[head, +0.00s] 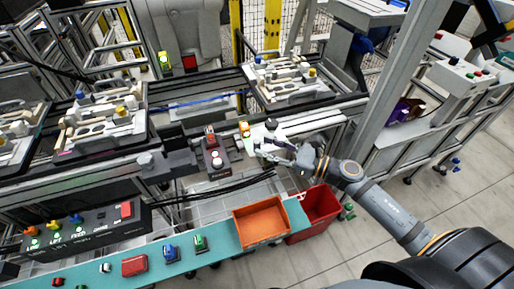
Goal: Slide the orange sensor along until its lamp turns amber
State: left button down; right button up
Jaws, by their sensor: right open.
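The small orange sensor (244,128) sits at the front edge of the conveyor, near the middle of the head view. A small greenish spot shows at its lower end; it is too small to tell surely whether this is its lamp. My right gripper (263,148) comes in from the right and is open. Its fingers point left, just right of and below the sensor, with a small gap visible between them and it. A pale plate lies behind the fingers. My left gripper is not in view.
A dark box with a pale button (217,160) stands left of the sensor. Pallets with pale fixtures (290,80) sit on the conveyor behind. In front are an orange tray (262,222), a red bin (318,212), and a control panel (85,232). Black cables run below the gripper.

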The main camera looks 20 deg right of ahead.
aim_at(257, 144)
jog(key=x, duration=0.2)
jog(key=shift+w+a+r+p, duration=0.15)
jog(key=shift+w+a+p, duration=0.05)
jog(key=shift+w+p, duration=0.15)
jog(key=shift+w+a, duration=0.3)
jog(key=shift+a, duration=0.15)
grip_shut()
